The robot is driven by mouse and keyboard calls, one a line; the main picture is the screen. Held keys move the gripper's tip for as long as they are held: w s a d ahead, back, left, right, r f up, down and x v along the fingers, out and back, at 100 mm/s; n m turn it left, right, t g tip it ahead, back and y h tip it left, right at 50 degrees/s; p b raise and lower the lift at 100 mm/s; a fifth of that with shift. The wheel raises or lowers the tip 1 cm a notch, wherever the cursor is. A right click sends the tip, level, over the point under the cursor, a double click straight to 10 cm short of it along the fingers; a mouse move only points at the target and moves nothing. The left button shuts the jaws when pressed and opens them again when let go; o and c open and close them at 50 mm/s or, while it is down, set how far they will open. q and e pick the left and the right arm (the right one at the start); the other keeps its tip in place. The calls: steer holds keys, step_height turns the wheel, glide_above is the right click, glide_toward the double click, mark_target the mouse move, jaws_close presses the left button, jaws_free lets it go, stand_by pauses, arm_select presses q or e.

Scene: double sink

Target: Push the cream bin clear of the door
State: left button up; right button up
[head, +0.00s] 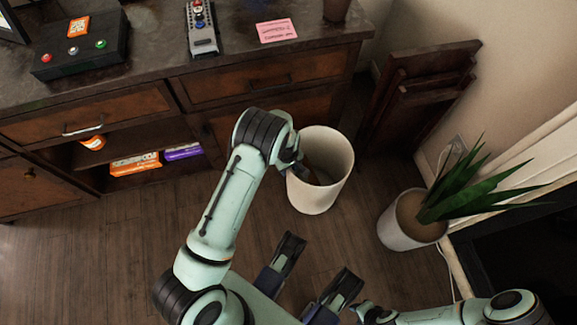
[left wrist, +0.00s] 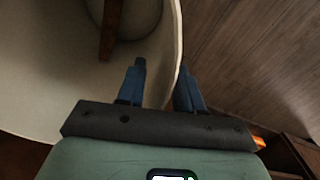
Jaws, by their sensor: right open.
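The cream bin (head: 327,195) stands upright on the wooden floor in front of the cabinet's right end. In the left wrist view its pale inner wall (left wrist: 50,85) and rim fill the left side. A brown item (left wrist: 108,25) lies inside. My left gripper (head: 303,169) is at the bin's left rim, partly hidden by my wrist in the head view. In the left wrist view my left gripper (left wrist: 160,80) has its fingers apart, one over the bin's inside and one by the rim's outside; contact is unclear. My right gripper (head: 321,258) is open and empty, nearer than the bin.
The cabinet (head: 270,80) stands behind the bin, with an open shelf of boxes at left. A dark wooden panel (head: 420,90) stands at the right wall. A potted plant (head: 400,225) is right of the bin. Floor (head: 90,255) is free at left.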

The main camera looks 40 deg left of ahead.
arm_select(q)
jaws_close()
steer(key=shift+a, duration=0.1)
stand_by(1.2)
